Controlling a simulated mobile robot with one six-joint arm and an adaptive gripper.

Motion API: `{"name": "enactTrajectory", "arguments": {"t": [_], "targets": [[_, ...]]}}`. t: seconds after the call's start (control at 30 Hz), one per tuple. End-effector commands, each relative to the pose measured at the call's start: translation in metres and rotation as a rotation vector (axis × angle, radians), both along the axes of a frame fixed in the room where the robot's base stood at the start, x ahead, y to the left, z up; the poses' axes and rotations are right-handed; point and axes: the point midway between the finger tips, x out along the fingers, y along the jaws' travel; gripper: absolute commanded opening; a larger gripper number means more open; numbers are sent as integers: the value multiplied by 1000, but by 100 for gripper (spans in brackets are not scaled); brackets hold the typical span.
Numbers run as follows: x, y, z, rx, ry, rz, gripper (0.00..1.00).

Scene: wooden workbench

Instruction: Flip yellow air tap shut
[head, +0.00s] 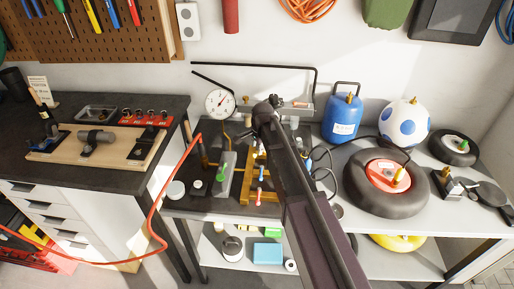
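A dark board with air fittings sits on the bench in the middle of the head view. On it are a yellow manifold (247,180), a green tap lever (221,173), a small blue lever (261,171) and a pink lever (260,195). I cannot pick out a separate yellow tap lever or tell its position; my arm covers the right side of the manifold. The arm rises from the bottom right, and its dark far end is near the top of the board. My gripper's fingers cannot be made out there.
A round pressure gauge (220,103) stands behind the board. A blue tank (343,117), a spotted ball (404,121) and a black tyre (387,203) stand to the right. A red hose (163,205) hangs at left. A dark bench with a clamped wooden board (65,148) is further left.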

Motion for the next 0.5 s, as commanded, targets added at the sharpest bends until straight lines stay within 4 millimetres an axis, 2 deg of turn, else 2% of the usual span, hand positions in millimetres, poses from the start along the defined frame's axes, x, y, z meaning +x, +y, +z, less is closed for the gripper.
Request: {"name": "enactTrajectory", "arguments": {"t": [0.03,0.5], "targets": [[-1,-1,9,0,0,0,49],[-8,-5,48,0,0,2,49]]}}
